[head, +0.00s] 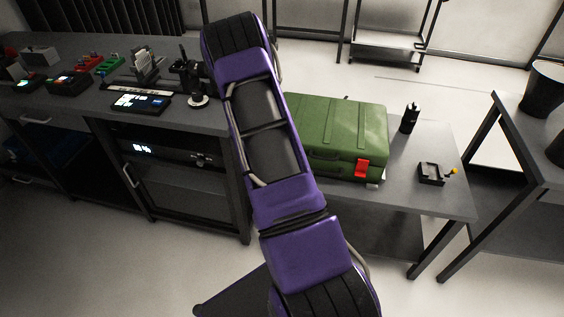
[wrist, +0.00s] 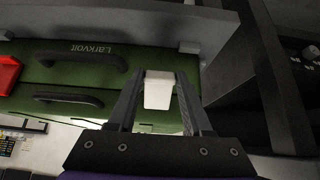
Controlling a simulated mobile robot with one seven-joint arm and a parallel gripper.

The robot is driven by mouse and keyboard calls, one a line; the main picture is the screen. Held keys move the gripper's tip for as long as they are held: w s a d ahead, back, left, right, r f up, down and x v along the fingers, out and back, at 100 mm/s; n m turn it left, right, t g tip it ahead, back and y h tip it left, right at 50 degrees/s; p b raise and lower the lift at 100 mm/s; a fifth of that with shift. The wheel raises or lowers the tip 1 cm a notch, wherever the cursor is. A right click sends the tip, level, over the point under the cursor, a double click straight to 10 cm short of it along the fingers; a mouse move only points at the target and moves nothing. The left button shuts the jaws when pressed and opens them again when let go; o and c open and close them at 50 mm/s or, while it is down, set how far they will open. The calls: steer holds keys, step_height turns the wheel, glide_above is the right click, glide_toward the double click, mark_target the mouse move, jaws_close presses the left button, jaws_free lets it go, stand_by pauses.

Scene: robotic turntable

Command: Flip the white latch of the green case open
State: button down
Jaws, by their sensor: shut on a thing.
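The green case (head: 345,122) lies on the grey table to the right of my purple arm in the head view. In the wrist view its green side (wrist: 60,58) shows two dark handles and lettering. The white latch (wrist: 158,96) sits between the fingers of my gripper (wrist: 160,80), which is shut on it. Whether the latch is flipped cannot be told, as the fingers cover its sides. A red latch (head: 362,168) is on the case's right part; a red latch also shows at the left edge of the wrist view (wrist: 7,73). My gripper is hidden behind my arm in the head view.
A black bottle (head: 409,118) and a small black device with a yellow knob (head: 432,174) stand on the table right of the case. The left workbench (head: 190,122) holds a tablet (head: 141,102) and several small devices. Another table (head: 530,150) stands at the right.

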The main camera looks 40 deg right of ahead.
steer(key=shift+r+g+y+p, duration=0.45)
steer(key=shift+r+g+y, duration=0.8)
steer(key=shift+y, duration=0.25)
steer(key=shift+f, duration=0.1)
steer(key=shift+c, duration=1.6)
jaws_free()
steer(key=v, duration=1.7)
steer(key=shift+w+r+p, duration=0.2)
steer(key=shift+r+p, duration=0.1)
steer(key=shift+p, duration=0.15)
